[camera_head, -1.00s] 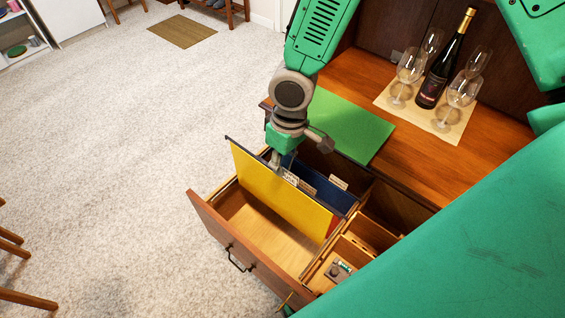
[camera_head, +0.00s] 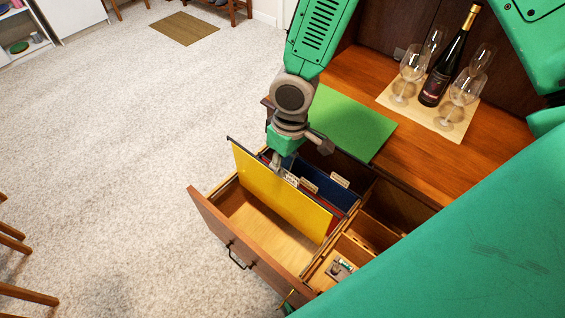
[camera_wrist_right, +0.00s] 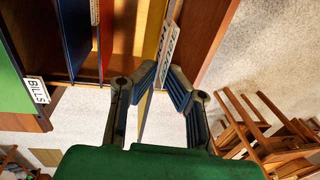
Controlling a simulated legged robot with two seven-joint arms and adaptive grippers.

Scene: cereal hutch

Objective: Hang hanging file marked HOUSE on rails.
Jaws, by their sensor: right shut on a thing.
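A yellow hanging file (camera_head: 275,196) stands upright over the open drawer, its left end above the drawer's left wall. I cannot tell whether its hooks touch the rails (camera_head: 222,183). My right gripper (camera_head: 277,166) is shut on its top edge; the wrist view shows the yellow file (camera_wrist_right: 152,38) between the fingers (camera_wrist_right: 160,88). A white tab (camera_wrist_right: 170,42) beside it is too foreshortened to read surely. A blue file (camera_head: 322,187) and a red file (camera_wrist_right: 106,35) hang behind it. My left gripper is not in view.
A green sheet or file (camera_head: 345,125) lies on the desk; a BILLS tab (camera_wrist_right: 37,90) shows beside green in the wrist view. A wine bottle (camera_head: 436,82) and several glasses stand on a mat (camera_head: 455,128). The drawer's front part (camera_head: 255,225) is empty. Small compartments (camera_head: 352,255) are at right.

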